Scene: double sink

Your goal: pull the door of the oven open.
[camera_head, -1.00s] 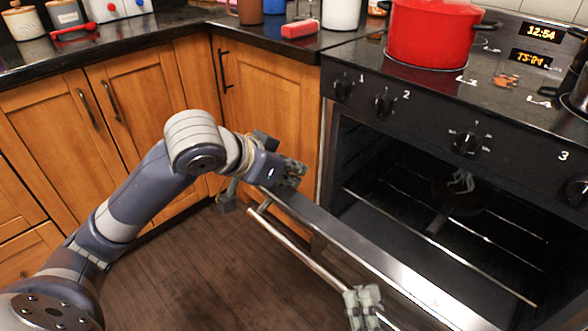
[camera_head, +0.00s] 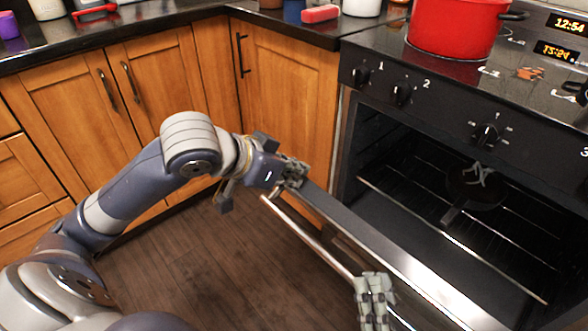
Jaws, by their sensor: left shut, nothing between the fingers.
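The oven door (camera_head: 378,255) is tilted down and partly open, with its steel top edge facing up and its bar handle (camera_head: 312,240) on the outer side. My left gripper (camera_head: 292,175) is shut and empty at the door's upper left corner, by the edge; whether it touches the door is unclear. My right gripper (camera_head: 374,300) is at the handle's right part, near the picture's bottom edge. Its fingers overlap the bar, and whether they are closed on it cannot be told. The oven cavity (camera_head: 400,180) shows wire racks and a dark pan (camera_head: 474,186).
A red pot (camera_head: 455,28) stands on the stove top above the oven. Wooden cabinets (camera_head: 285,90) stand left of the oven. The wooden floor (camera_head: 215,270) before the door is clear. A red-handled item (camera_head: 320,14) lies on the counter.

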